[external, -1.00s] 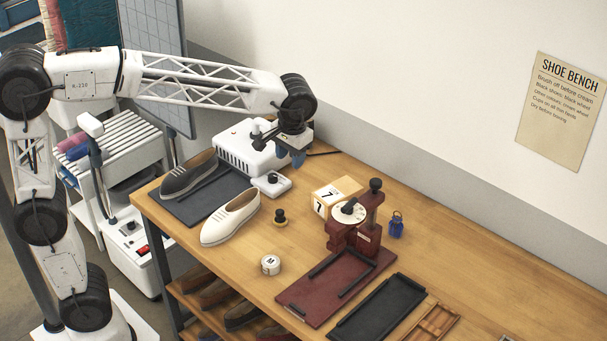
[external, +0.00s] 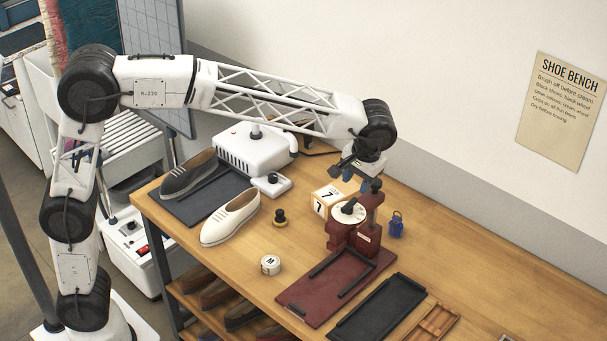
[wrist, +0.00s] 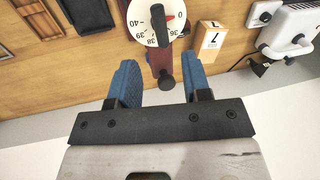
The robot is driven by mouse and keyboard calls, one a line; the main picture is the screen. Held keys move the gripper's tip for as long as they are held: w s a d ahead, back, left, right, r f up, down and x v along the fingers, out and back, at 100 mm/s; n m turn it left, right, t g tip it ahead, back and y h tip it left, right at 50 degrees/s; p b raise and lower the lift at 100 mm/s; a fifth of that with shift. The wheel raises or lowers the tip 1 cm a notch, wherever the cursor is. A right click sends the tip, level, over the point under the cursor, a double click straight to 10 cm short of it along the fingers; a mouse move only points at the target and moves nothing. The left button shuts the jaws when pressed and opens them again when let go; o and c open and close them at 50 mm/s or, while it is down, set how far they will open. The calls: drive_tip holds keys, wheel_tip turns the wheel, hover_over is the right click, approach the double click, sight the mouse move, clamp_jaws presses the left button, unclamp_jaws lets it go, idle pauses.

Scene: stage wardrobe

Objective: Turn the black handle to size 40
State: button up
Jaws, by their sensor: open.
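The black handle (wrist: 160,25) lies across a white numbered dial (wrist: 144,33) in the wrist view; numbers 36, 38, 39 and 40 show on the dial, with a red mark near 0. In the external view the handle (external: 349,207) sits on top of the dark red device. My gripper (external: 358,178) is above and behind the dial, pointing down. In the wrist view its blue fingers (wrist: 160,75) are apart and empty, with a black knob on the device's post (wrist: 166,78) showing between them. The fingers do not touch the handle.
A wooden block marked 7 (external: 327,200) stands left of the dial. A blue padlock-like object (external: 397,224) is on the right. A dark red tray (external: 310,295) and a black tray (external: 375,309) lie in front. Two shoes and a white machine (external: 251,152) are further left.

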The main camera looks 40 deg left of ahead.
sight(350, 204)
drive_tip(key=shift+f, duration=0.15)
drive_tip(key=shift+a+f, duration=0.25)
drive_tip(key=shift+f, duration=1)
drive_tip(key=shift+a+f, duration=0.25)
drive_tip(key=shift+f, duration=0.95)
drive_tip(key=shift+a+f, duration=0.25)
drive_tip(key=shift+f, duration=1)
clamp_jaws()
